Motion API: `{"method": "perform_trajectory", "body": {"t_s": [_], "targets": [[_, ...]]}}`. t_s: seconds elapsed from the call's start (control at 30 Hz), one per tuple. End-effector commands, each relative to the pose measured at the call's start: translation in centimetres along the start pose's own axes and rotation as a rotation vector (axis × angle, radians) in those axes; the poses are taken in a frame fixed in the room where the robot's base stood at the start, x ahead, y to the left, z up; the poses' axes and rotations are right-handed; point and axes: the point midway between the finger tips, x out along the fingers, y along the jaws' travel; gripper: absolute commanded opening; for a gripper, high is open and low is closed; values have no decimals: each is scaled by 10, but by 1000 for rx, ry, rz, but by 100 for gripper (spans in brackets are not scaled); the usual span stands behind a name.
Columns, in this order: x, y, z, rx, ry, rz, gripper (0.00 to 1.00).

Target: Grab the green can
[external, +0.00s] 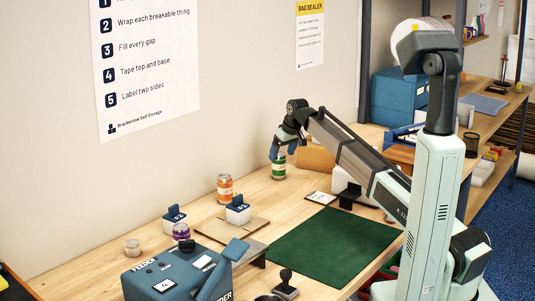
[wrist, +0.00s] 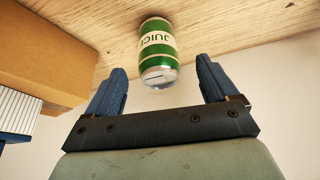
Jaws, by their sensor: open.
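The green can (external: 279,166) stands upright on the wooden table, below and just ahead of my gripper (external: 283,149) in the external view. It has green bands and a pale label. In the wrist view the green can (wrist: 158,50) shows its silver top and the word JUICE. My gripper (wrist: 157,85) is open there, with blue fingers apart on either side of the can's near end. The can appears beyond the fingertips, and nothing is held.
A cardboard box (external: 314,155) stands just right of the can; it also shows in the wrist view (wrist: 60,50). An orange can (external: 225,188) stands to the left. A green mat (external: 334,246) lies in front. The blue feeder (external: 170,278) is at the near left.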

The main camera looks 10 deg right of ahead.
Motion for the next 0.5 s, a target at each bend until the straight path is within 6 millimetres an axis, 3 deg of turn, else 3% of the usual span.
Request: {"method": "perform_trajectory", "body": {"t_s": [0.27,0.5], "targets": [[12,1,-1,0,0,0,87],[41,2,-4,0,-1,-1,87]]}}
